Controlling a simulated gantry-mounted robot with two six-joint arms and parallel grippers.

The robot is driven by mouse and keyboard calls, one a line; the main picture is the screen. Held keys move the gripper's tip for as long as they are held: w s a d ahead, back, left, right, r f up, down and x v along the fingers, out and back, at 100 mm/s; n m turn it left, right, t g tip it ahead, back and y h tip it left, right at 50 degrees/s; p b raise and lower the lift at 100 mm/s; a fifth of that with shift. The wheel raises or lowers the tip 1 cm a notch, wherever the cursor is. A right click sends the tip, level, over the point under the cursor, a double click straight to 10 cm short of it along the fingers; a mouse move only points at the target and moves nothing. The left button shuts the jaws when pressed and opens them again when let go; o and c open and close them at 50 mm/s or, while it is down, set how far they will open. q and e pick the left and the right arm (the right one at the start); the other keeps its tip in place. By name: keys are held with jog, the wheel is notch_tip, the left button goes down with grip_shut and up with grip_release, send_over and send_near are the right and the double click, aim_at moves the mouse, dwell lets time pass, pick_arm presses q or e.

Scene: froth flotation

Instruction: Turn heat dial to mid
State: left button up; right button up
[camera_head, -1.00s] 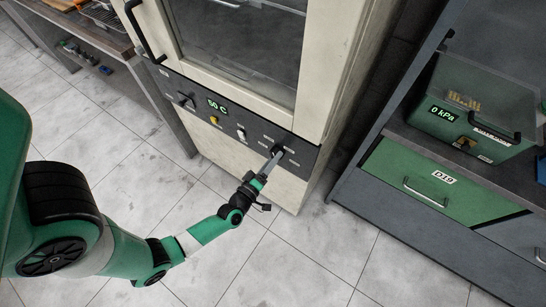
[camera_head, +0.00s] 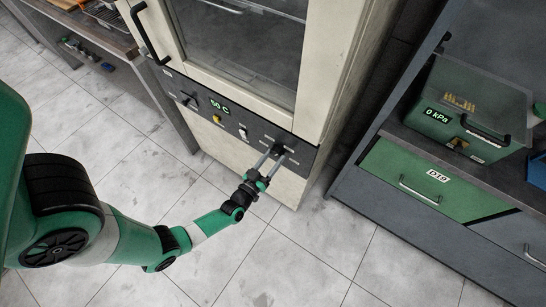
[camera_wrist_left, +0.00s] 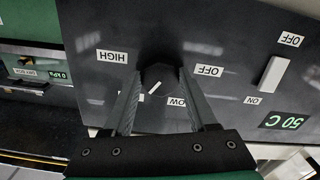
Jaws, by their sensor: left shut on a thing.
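The heat dial (camera_head: 280,149) is a black knob at the right end of the dark control panel on the cream oven. My left gripper (camera_head: 275,152) is shut on it, one finger on each side. In the left wrist view the dial (camera_wrist_left: 158,76) sits between the fingertips of the left gripper (camera_wrist_left: 157,80). Its white pointer mark is slanted. The HIGH label (camera_wrist_left: 112,56) is to its left, the OFF label (camera_wrist_left: 209,71) to its right and the partly covered LOW label (camera_wrist_left: 177,101) at lower right. My right gripper is not in view.
The panel also carries a "50 C" display (camera_head: 219,107), a white switch (camera_head: 243,134), a yellow button (camera_head: 217,119) and another black knob (camera_head: 188,100). The oven door handle (camera_head: 146,34) sticks out above. A grey cabinet with a green drawer (camera_head: 423,178) stands right. Floor in front is clear.

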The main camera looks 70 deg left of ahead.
pick_arm(q)
jog(key=shift+r+m, duration=0.1)
jog(key=shift+m, duration=0.3)
jog(key=o, duration=1.4)
jog(key=shift+c, duration=0.2)
jog(key=shift+s, duration=0.1)
jog(key=p+v, duration=0.3)
jog(key=v, duration=0.8)
jog(key=shift+s, duration=0.2)
jog(key=shift+d, duration=0.1)
